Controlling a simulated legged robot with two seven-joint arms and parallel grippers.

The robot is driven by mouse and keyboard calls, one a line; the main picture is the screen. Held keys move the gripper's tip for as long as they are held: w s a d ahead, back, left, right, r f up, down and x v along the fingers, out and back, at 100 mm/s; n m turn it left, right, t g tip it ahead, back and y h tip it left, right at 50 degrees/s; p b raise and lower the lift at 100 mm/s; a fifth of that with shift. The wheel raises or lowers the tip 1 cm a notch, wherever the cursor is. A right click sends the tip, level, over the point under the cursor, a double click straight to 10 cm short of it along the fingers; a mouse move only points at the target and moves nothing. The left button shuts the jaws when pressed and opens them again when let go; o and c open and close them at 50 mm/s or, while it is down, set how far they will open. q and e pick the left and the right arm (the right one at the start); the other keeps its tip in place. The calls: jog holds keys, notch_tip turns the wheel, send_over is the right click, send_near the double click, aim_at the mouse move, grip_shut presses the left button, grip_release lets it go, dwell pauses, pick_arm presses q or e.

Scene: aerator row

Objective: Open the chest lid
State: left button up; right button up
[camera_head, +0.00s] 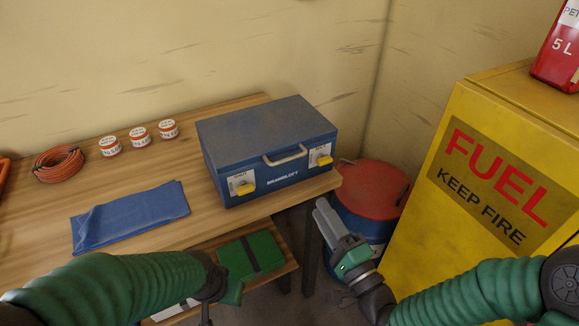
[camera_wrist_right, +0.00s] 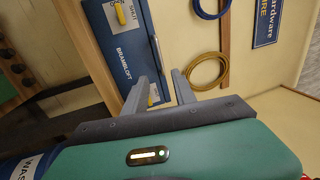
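The blue chest (camera_head: 262,150) sits on the workbench with its grey-topped lid (camera_head: 262,122) down. A metal handle (camera_head: 286,157) is on its front, between a left yellow latch (camera_head: 245,188) and a right yellow latch (camera_head: 324,160). My right gripper (camera_head: 322,208) is in front of and below the chest's right corner, apart from it. In the right wrist view the right gripper (camera_wrist_right: 158,80) has its fingers apart with nothing held, and the chest front (camera_wrist_right: 128,50) shows beyond. My left gripper (camera_head: 222,288) is low in front of the bench; its fingers are not clear.
A blue cloth (camera_head: 130,215), several small tins (camera_head: 140,137) and an orange cable coil (camera_head: 58,163) lie on the workbench (camera_head: 35,225). A green box (camera_head: 250,256) is on the shelf below. A red-lidded drum (camera_head: 370,188) and yellow fuel cabinet (camera_head: 490,170) stand right.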

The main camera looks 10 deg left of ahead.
aim_at(289, 160)
jog(key=x, duration=1.6)
jog(key=shift+w+a+f, duration=0.1)
jog(key=shift+w+a, duration=0.15)
jog(key=shift+w, duration=0.05)
jog(key=shift+c, duration=0.2)
grip_shut()
jog(key=shift+s+f, duration=0.1)
jog(key=shift+f, duration=0.1)
